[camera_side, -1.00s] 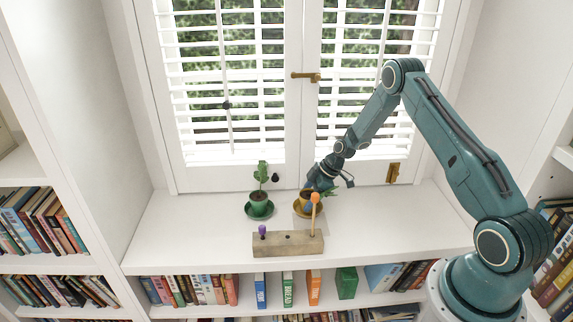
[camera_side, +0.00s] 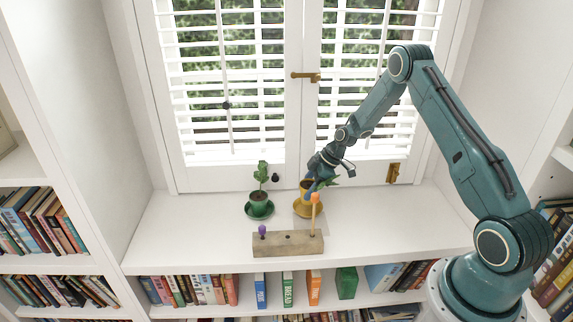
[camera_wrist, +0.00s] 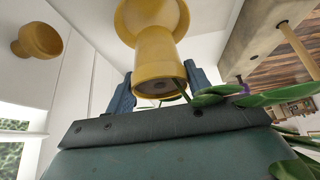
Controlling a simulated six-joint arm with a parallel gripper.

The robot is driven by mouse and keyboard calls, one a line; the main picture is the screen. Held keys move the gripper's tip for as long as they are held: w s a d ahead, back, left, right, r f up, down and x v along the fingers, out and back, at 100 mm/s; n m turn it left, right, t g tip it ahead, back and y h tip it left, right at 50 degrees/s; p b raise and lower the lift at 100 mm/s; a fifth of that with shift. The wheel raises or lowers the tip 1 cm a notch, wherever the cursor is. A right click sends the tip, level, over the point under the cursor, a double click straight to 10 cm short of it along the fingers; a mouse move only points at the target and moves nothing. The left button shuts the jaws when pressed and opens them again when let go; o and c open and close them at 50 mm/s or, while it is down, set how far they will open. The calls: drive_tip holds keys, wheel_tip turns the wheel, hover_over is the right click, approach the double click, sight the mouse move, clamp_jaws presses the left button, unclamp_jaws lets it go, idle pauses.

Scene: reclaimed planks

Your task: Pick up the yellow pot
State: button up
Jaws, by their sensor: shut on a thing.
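The yellow pot (camera_side: 304,185) is held by my gripper (camera_side: 309,188) a little above the yellow saucer (camera_side: 308,210) in the side view. My gripper covers part of the pot, and green leaves show at its right. In the wrist view the pot (camera_wrist: 157,52) sits between the two blue fingers of my gripper (camera_wrist: 160,84), with the saucer (camera_wrist: 152,14) beyond it. The fingers are shut on the pot. A leafy stem (camera_wrist: 240,97) reaches to the right from it.
A green pot (camera_side: 258,198) with a plant stands on a green saucer to the left. The shuttered window (camera_side: 300,120) is close behind; the sill's right side is free.

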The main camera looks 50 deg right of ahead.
wheel_tip(320, 180, up, 16)
idle(0.5)
drive_tip(key=shift+r, duration=0.25)
idle(0.4)
drive_tip(key=shift+r, duration=1.25)
drive_tip(key=shift+f, duration=0.1)
drive_tip(key=shift+m+t+h, duration=0.3)
drive_tip(key=shift+m, duration=0.6)
wheel_tip(320, 180, down, 18)
drive_tip(key=shift+w+f, duration=0.1)
drive_tip(key=shift+f, duration=0.5)
drive_tip(key=shift+f, duration=0.1)
drive_tip(key=shift+f, duration=1.35)
